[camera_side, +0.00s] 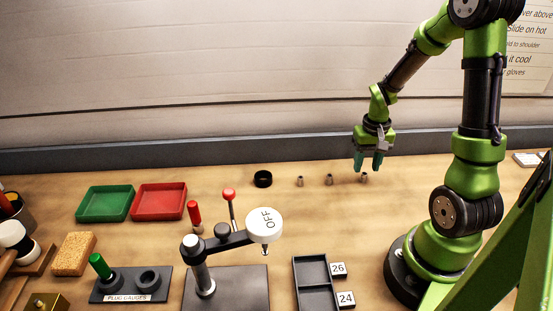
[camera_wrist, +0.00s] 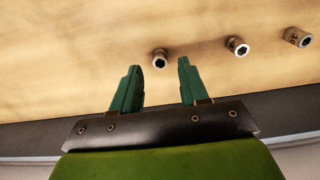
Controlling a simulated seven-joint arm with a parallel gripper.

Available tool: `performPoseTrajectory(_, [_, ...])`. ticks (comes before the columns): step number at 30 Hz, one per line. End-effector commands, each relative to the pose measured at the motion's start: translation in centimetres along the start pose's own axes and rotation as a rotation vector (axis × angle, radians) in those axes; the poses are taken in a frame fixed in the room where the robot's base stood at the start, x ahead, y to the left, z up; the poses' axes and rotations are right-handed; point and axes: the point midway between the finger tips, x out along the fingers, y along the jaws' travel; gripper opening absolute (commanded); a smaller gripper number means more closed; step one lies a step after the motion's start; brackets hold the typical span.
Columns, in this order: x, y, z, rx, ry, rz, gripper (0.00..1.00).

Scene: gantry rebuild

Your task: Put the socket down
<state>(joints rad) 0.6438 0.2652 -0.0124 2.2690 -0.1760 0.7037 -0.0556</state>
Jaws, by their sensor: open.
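Three small metal sockets stand apart in a row on the wooden table. In the side view they are a left one (camera_side: 300,181), a middle one (camera_side: 329,180) and a right one (camera_side: 364,178). My gripper (camera_side: 368,163) is open and empty, with its green fingers pointing down just above the right socket. In the wrist view that socket (camera_wrist: 160,58) shows between the fingertips of my gripper (camera_wrist: 159,66), with no finger touching it. The other two sockets (camera_wrist: 238,47) (camera_wrist: 298,37) lie off to the right there.
A black ring (camera_side: 263,179) sits left of the row. Green (camera_side: 104,216) and red (camera_side: 160,214) trays lie farther left. A press with a white OFF disc (camera_side: 264,225) and a dark two-part tray (camera_side: 297,284) stand in front. The grey wall ledge (camera_side: 240,153) runs behind.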

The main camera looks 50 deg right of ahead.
Motion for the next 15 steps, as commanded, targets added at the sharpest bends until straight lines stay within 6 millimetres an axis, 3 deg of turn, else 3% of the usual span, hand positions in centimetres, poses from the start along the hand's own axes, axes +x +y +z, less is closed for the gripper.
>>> performPoseTrajectory(9, [-7.0, 0.0, -0.1, -0.002, 0.007, -0.001, 0.44])
performPoseTrajectory(15, [-9.3, 0.0, 0.0, -0.001, 0.002, 0.0, 0.44])
